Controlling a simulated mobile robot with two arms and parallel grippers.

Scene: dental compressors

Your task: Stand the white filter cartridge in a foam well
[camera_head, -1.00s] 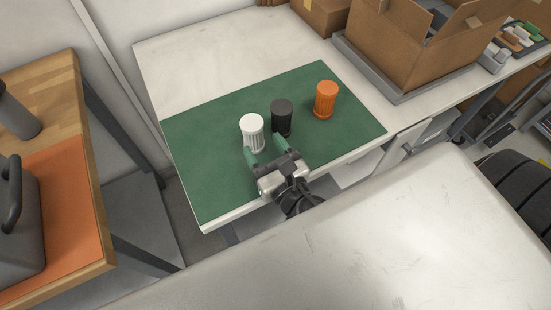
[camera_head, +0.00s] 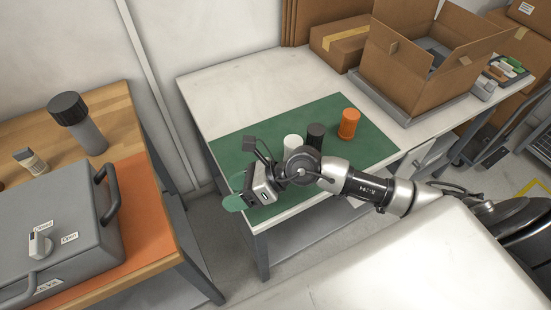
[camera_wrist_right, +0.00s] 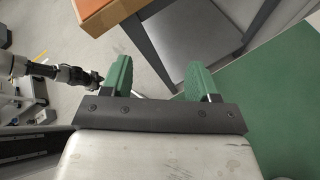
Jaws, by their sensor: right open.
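The white filter cartridge (camera_head: 293,143) stands upright on the green mat (camera_head: 365,140), partly hidden behind my right arm. My right gripper (camera_head: 233,203) is open at the left front of the mat, turned to the left and apart from the cartridge. In the right wrist view its green fingers (camera_wrist_right: 160,78) are spread with nothing between them. An arm that looks like my left one shows small at the left of that view; its gripper end (camera_wrist_right: 95,78) is too small to read. No foam well is visible in these frames.
A black cartridge (camera_head: 316,135) and an orange one (camera_head: 349,124) stand right of the white one. A closed grey case (camera_head: 60,250) with a handle sits on the wooden table (camera_head: 110,112), beside a grey cylinder (camera_head: 88,135). An open cardboard box (camera_head: 400,72) stands at the back right.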

